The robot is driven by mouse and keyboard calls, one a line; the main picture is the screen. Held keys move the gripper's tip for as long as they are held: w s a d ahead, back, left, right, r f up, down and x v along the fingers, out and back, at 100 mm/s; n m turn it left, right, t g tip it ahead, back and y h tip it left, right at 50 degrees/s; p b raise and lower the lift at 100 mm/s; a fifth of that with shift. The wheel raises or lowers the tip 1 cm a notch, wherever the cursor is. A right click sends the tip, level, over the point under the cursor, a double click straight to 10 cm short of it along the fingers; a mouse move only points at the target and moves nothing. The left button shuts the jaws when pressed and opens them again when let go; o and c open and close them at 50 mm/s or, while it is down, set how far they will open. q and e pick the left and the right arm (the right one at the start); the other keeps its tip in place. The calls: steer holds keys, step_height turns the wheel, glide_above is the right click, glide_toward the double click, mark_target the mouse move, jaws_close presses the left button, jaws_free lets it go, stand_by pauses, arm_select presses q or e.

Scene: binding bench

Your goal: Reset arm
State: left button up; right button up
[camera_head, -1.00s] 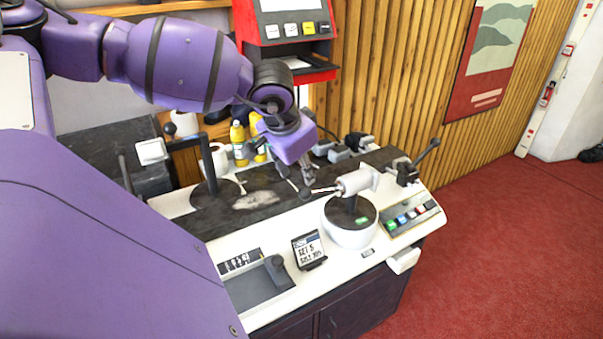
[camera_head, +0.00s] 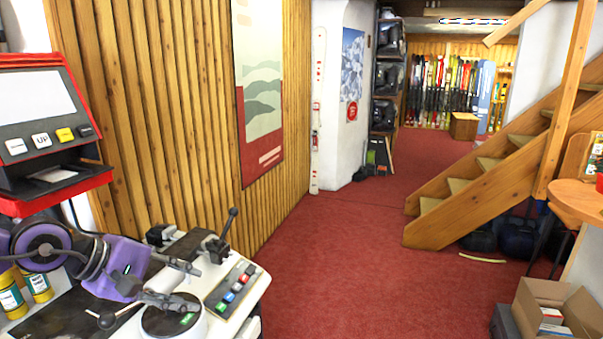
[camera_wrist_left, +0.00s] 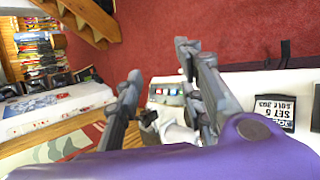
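My left gripper (camera_head: 196,286) is at the lower left of the head view, at the end of my purple arm. Its two grey fingers stand apart and point right, above the round-based bench fixture (camera_head: 168,323). In the left wrist view the fingertips (camera_wrist_left: 158,60) are also well apart, with no object held at the tips. Part of a white fixture (camera_wrist_left: 176,132) shows between the fingers farther back; I cannot tell whether they touch it. My right gripper is not in view.
The white bench (camera_head: 215,318) carries a button panel (camera_head: 232,290) and a dark clamp with a lever (camera_head: 222,240). A red machine (camera_head: 45,130) stands at the left. Red carpet (camera_head: 340,250) is open to the right, up to wooden stairs (camera_head: 490,175) and a cardboard box (camera_head: 550,312).

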arm_select(q)
steer(key=w+d+f+n+t+h, duration=0.15)
steer(key=d+n, duration=0.25)
steer(key=n, duration=0.5)
steer(key=w+d+f+n+t+h, duration=0.1)
steer(key=d+f+n+t+h, duration=0.15)
steer(key=d+n, duration=0.4)
steer(key=s+a+f+n+t+y+p, duration=0.1)
steer(key=s+a+f+n+y, duration=0.25)
steer(key=f+n, duration=0.9)
steer(key=s+a+f+n+t+y, duration=0.3)
steer(key=f+n, duration=0.4)
steer(key=n, duration=1)
steer(key=s+d+f+n+g+y, duration=0.1)
steer(key=s+f+n+g, duration=0.2)
steer(key=s, duration=1)
steer(key=s+d+f+n+g+y, duration=0.2)
steer(key=s+f+n+g, duration=0.1)
steer(key=s+f+n, duration=0.7)
steer(key=s+f, duration=0.3)
steer(key=f, duration=0.1)
steer(key=shift+s+p, duration=0.2)
steer(key=shift+p, duration=0.2)
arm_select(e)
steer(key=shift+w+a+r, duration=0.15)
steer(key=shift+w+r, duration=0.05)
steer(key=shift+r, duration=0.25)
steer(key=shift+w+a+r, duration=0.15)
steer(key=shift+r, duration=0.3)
